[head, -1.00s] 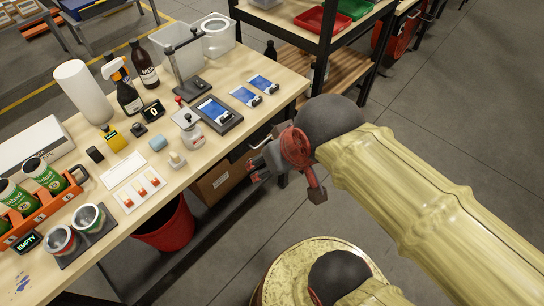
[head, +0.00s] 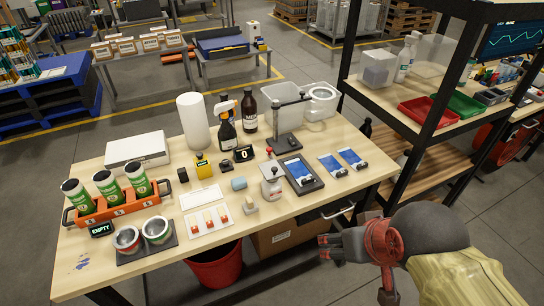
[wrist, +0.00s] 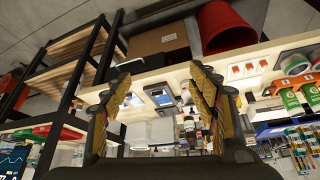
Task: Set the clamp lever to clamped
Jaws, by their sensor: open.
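In the head view, a small lever with a red knob (head: 268,152) rises beside a blue-faced dark plate (head: 301,174) on the wooden bench (head: 330,205). I take it to be the clamp lever; it is too small to tell its setting. A black post stand (head: 285,142) is just behind it. My gripper (head: 326,246) is off the front edge of the bench, to the right of and nearer than the lever, touching nothing. In the wrist view my gripper (wrist: 156,84) has its two fingers wide apart and empty, with the bench appearing upside down beyond them.
An orange carrier (head: 118,208) holds green cans at left. A dark shelf frame (head: 432,90) stands right. A red bin (head: 216,268) and cardboard box (head: 285,236) are below.

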